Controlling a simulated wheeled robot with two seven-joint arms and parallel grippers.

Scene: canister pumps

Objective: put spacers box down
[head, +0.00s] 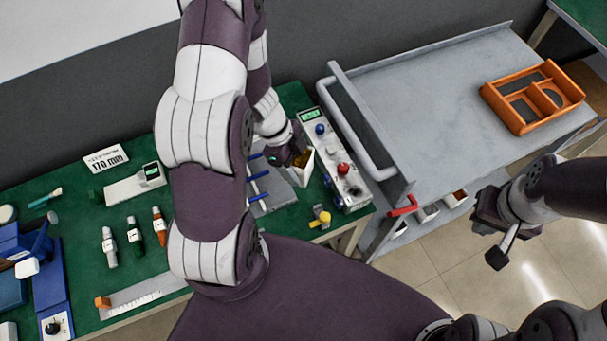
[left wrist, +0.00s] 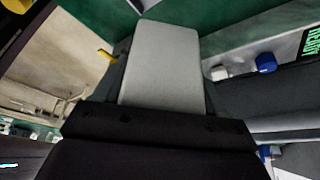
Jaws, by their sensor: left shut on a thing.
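The spacers box, a small white open-topped box (head: 304,168) with yellow-brown contents, is at the right end of the green bench. My left gripper (head: 291,152) is shut on it. In the left wrist view a pale grey-white face of the box (left wrist: 165,62) fills the middle, in front of the dark gripper body. Whether the box touches the bench or hangs just above it I cannot tell. My right gripper (head: 494,232) is over the floor at the right, away from the box; its jaw state is unclear.
A control box (head: 333,160) with red and blue knobs stands just right of the spacers box. A grey plate with blue-handled tools (head: 274,189) lies to its left. A yellow part (head: 320,217) sits near the front edge. The grey cart (head: 440,100) carries an orange tray (head: 492,94).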

